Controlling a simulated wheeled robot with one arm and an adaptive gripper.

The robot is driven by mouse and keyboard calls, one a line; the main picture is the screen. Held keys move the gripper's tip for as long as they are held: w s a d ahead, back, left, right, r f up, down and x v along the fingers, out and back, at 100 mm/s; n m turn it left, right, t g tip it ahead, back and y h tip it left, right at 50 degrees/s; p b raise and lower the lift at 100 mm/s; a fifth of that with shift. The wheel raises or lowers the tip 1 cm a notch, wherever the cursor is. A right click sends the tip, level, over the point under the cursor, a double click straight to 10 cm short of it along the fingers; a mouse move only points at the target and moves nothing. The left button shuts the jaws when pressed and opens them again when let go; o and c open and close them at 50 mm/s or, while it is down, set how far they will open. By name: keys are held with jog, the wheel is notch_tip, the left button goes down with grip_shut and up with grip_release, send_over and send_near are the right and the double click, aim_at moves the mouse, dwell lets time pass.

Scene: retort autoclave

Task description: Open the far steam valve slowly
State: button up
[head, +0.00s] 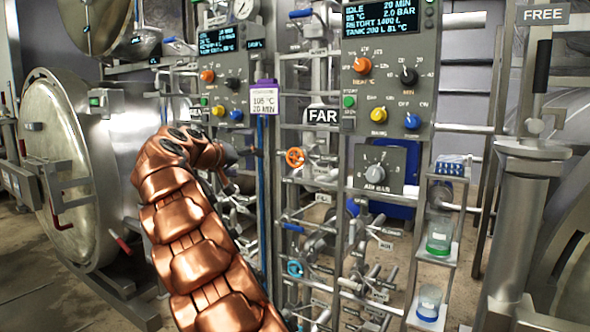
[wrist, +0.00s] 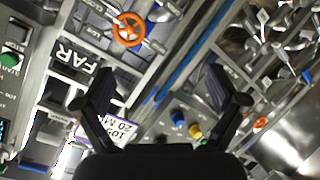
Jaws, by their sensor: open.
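The orange handwheel (head: 295,157) sits on the pipework just below the FAR sign (head: 322,116) in the head view. In the wrist view the orange wheel (wrist: 128,30) is at the top, left of centre, with the FAR sign (wrist: 75,62) to its lower left. My gripper (wrist: 160,78) is open and empty. Its two dark fingers are spread wide, and the wheel lies beyond the fingertips, apart from them. In the head view my copper arm reaches toward the panel and hides most of the gripper, left of the orange wheel.
A blue handwheel (head: 295,268) is lower on the same pipework. A purple-topped tag (head: 264,98) reading 105 °C, 20 MIN hangs left of the FAR sign. Vertical posts and small valve handles crowd the space. Beakers (head: 440,235) stand on shelves at right.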

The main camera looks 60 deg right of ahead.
jog(key=w+d+f+m+h+b, duration=0.1)
jog(key=d+m+h+b, duration=0.1)
jog(key=d+b, duration=0.35)
jog(key=m+h+b, duration=0.1)
jog(key=m+h, duration=0.1)
jog(key=m, duration=0.1)
send_near(294, 158)
jog(key=d, duration=0.3)
jog(key=shift+w+d+r+p, duration=0.15)
jog(key=shift+d+p, duration=0.9)
jog(key=shift+d, duration=0.9)
jog(key=shift+w+d+f+p, duration=0.1)
jog(key=shift+d+p, duration=0.9)
jog(key=shift+d, duration=0.95)
jog(key=c, duration=1.1)
jog(key=shift+c, duration=0.2)
